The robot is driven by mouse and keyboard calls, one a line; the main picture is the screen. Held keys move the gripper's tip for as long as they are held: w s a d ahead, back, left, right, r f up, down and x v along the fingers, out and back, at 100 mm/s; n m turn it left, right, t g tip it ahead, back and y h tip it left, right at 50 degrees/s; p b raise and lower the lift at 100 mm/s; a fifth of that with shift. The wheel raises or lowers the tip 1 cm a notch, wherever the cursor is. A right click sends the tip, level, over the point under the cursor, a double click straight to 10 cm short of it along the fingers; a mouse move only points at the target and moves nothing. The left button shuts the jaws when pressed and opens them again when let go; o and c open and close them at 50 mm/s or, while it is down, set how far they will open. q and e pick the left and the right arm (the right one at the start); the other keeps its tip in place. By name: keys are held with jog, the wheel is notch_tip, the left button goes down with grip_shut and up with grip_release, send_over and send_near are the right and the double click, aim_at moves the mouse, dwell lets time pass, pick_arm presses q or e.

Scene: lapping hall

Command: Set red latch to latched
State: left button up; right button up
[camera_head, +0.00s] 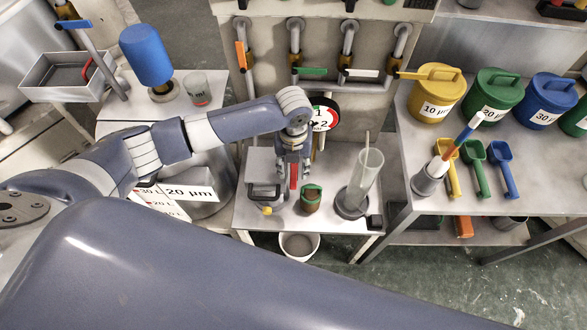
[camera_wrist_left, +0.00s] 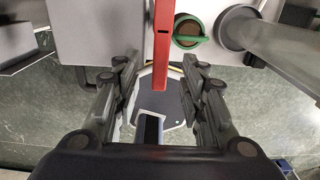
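A red bar (camera_head: 294,176), which looks like the red latch, shows just below my left gripper (camera_head: 292,163) in the head view, beside a grey box-like device (camera_head: 262,168). In the left wrist view the red bar (camera_wrist_left: 163,50) comes down from the top edge and ends between the fingers of my left gripper (camera_wrist_left: 160,75). The fingers are apart, with a visible gap on both sides of the bar. I cannot tell whether the bar's end lies level with the fingertips. Its mount is hidden. My right gripper is not in view.
A green-topped jar (camera_head: 311,197) and a clear cylinder (camera_head: 365,178) stand close on the right of the bench. A gauge (camera_head: 323,112) and pipes with coloured levers (camera_head: 312,71) are behind. A white bucket (camera_head: 299,245) is below the front edge.

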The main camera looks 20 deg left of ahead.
aim_at(294, 175)
pick_arm(q)
notch_tip(294, 175, down, 3)
jog(key=shift+r, duration=0.1)
jog(key=shift+f, duration=0.25)
jog(key=shift+c, duration=0.3)
grip_shut()
